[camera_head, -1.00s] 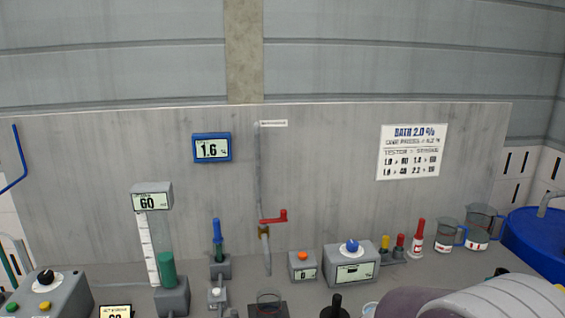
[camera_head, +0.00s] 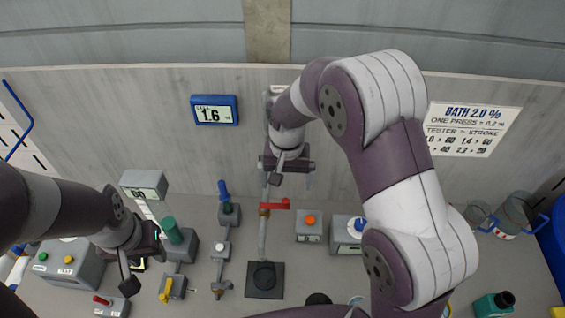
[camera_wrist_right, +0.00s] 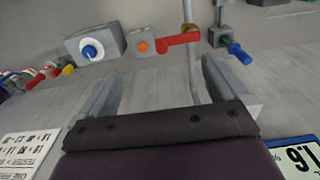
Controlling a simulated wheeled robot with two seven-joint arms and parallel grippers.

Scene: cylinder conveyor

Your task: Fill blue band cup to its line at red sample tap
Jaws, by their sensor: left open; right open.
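The red tap handle (camera_head: 275,204) sits on a thin spout below the back panel. It also shows in the right wrist view (camera_wrist_right: 180,40). My right gripper (camera_head: 288,180) is open and empty, in front of the panel just above the tap. Its spread fingers (camera_wrist_right: 165,95) show in the wrist view with nothing between them. My left gripper (camera_head: 137,270) is open over the left of the bench. A dark square stand (camera_head: 277,292) with a round dark top lies below the spout; I cannot tell whether a cup is on it. I cannot make out a blue band cup; my right arm hides part of the bench.
Clear jugs with blue handles (camera_head: 507,220) stand at the right. A grey box with an orange button (camera_head: 310,220) and a blue-knob box (camera_head: 348,240) are right of the tap. A blue-handled device (camera_head: 226,200) and green cylinder (camera_head: 171,230) are left. A blue display (camera_head: 214,110) reads 1.6.

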